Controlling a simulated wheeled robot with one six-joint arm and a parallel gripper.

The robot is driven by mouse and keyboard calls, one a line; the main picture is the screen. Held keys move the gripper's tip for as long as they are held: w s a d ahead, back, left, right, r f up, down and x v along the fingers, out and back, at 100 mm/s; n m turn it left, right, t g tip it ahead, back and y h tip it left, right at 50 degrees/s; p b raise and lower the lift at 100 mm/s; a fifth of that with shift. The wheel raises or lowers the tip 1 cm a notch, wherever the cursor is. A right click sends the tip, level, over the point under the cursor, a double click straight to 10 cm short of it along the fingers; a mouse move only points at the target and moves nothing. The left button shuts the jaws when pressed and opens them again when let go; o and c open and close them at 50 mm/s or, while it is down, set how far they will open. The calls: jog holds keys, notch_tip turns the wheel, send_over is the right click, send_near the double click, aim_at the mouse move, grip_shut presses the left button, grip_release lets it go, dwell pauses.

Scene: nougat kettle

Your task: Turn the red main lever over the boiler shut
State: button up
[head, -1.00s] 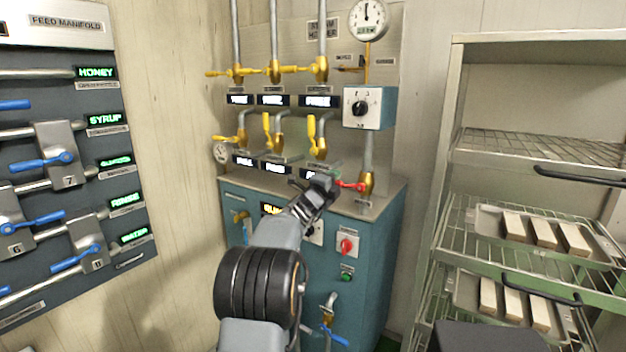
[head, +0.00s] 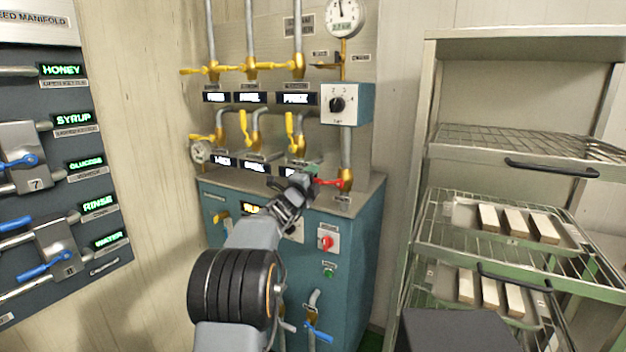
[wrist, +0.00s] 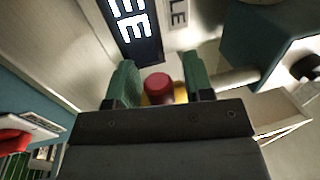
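The red main lever (head: 328,182) sticks out to the left, about level, from its brass valve (head: 345,181) on the pipe above the boiler top (head: 358,193). My gripper (head: 307,179) is at the lever's left end. In the wrist view the lever's round red end (wrist: 158,87) sits between my two green fingers, with gaps on both sides. The fingers are open and do not appear to grip it. Some brass shows behind the red end. In the head view my gripper partly hides a label behind it.
Yellow-handled valves (head: 290,128) stand left of the lever. A teal dial box (head: 346,104) is above it, and a red switch (head: 325,242) is on the boiler front below. A tray rack (head: 425,215) stands to the right, a feed manifold (head: 100,150) to the left.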

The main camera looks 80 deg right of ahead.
jog(key=b+v, duration=0.2)
jog(key=v, duration=1.1)
jog(key=shift+w+a, duration=0.2)
jog(key=shift+a, duration=0.15)
jog(key=shift+f, duration=0.15)
